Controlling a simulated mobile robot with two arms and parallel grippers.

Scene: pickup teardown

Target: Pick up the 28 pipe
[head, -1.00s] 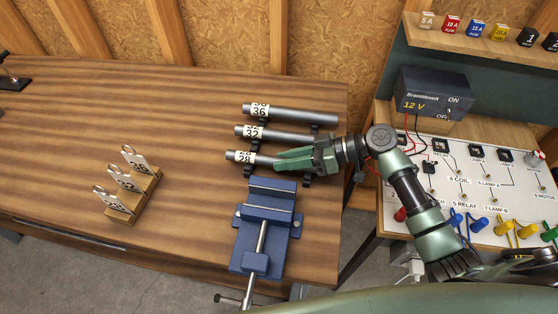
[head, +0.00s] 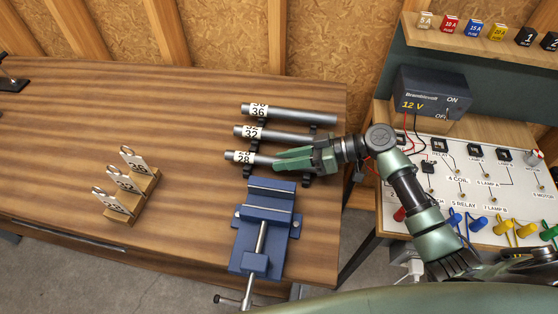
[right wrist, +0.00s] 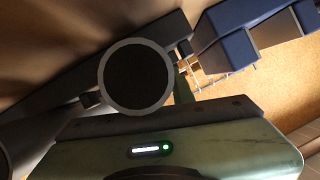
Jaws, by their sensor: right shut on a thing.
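The 28 pipe (head: 262,159) is a grey metal tube with a white label, the nearest of three pipes lying on dark supports on the wooden table. My right gripper (head: 290,162) is shut on the 28 pipe to the right of its label. In the right wrist view the round dark open end of a pipe (right wrist: 136,77) shows close in front of the gripper body. The fingertips are mostly hidden there. I cannot tell whether the pipe is lifted off its supports. My left gripper is not in view.
The 32 pipe (head: 270,134) and 36 pipe (head: 290,115) lie just behind. A blue vise (head: 262,228) stands close in front. A wooden block with numbered tags (head: 140,192) is at left. A board with a 12 V supply (head: 432,95) is at right.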

